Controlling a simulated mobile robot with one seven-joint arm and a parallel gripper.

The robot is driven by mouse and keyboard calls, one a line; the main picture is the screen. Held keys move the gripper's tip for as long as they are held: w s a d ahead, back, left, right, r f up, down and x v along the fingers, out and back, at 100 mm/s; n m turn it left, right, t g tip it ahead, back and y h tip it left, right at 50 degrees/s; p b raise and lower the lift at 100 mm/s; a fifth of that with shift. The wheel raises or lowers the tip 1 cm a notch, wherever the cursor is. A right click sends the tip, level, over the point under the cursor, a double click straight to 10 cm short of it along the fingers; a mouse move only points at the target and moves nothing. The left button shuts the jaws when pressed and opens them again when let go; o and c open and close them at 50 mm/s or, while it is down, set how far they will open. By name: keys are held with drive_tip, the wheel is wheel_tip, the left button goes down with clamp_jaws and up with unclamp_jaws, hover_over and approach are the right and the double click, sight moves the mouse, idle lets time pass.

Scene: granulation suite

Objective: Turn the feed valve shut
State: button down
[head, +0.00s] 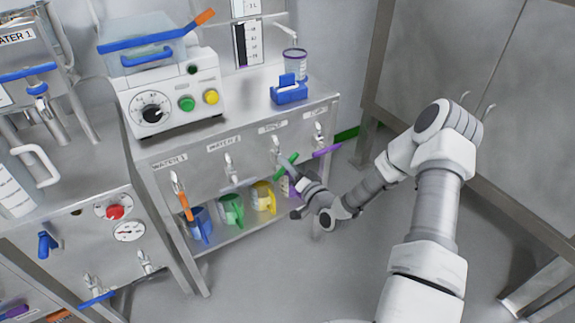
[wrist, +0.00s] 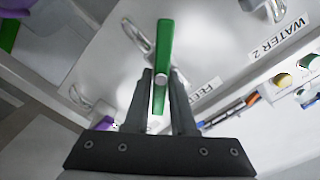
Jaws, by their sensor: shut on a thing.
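The feed valve's green lever (head: 288,160) is on the front panel of the steel bench, below a tap under a small label. In the wrist view the green lever (wrist: 165,42) runs lengthwise up from between my fingers, with a pale round pivot at its middle. In the wrist view my gripper (wrist: 161,98) is shut on the lever.
An orange lever (head: 185,206) and a purple lever (head: 327,151) are on neighbouring taps. Blue (head: 200,222), green (head: 231,209) and yellow (head: 263,197) jugs stand on the shelf below. A steel cabinet (head: 475,90) is at right. The floor in front is clear.

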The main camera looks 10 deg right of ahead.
drive_tip(key=m, duration=0.3)
drive_tip(key=shift+d+f+m, duration=0.1)
drive_tip(key=shift+f+m, duration=0.2)
drive_tip(key=shift+m, duration=0.1)
drive_tip(key=m, duration=0.4)
drive_tip(key=shift+f+b, duration=0.15)
drive_tip(key=shift+b, duration=0.25)
drive_tip(key=shift+m, duration=0.3)
drive_tip(key=c, duration=0.8)
unclamp_jaws()
drive_tip(key=shift+o, duration=0.2)
drive_tip(key=p+v, duration=0.3)
drive_tip(key=v, duration=1.4)
drive_tip(key=shift+s, duration=0.2)
